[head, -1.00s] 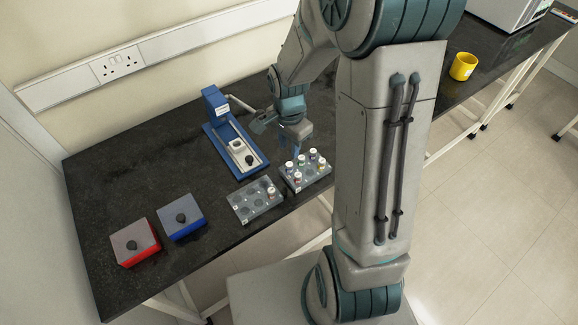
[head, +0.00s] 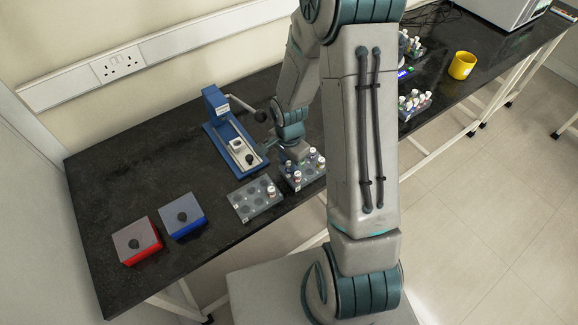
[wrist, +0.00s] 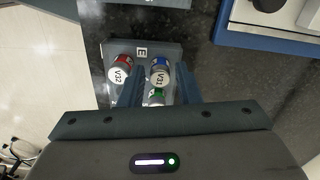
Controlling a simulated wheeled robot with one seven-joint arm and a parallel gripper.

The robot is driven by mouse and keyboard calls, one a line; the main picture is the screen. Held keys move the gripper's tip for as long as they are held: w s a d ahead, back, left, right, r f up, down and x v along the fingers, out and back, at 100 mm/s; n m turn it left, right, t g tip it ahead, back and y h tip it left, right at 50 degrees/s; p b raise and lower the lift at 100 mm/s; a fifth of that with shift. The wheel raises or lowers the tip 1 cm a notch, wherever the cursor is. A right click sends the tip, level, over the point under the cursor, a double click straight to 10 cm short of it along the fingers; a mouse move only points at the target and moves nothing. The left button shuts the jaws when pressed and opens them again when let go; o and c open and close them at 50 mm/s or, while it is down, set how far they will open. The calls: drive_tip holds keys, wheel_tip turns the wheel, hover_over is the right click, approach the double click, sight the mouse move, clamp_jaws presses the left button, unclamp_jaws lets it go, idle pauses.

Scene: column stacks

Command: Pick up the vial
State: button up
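Several capped vials stand in the right-hand rack (head: 303,181) on the black bench. In the wrist view, a blue-capped vial labelled V31 (wrist: 158,76) and a green-capped vial (wrist: 155,97) lie between the fingers of my gripper (wrist: 158,73). A red-capped vial labelled V32 (wrist: 120,69) is at the left, outside the left finger. The rack, marked E, also shows there (wrist: 170,49). My gripper is open, low over the rack; in the head view its fingers are mostly hidden by the wrist. I cannot tell whether a finger touches a vial.
A second rack (head: 250,201) with one vial (head: 271,191) stands to the left. A blue device (head: 226,130) stands behind. Another vial rack (head: 414,103) and a yellow mug (head: 462,65) are to the right.

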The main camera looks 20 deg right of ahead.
clamp_jaws()
drive_tip(key=shift+r, duration=0.15)
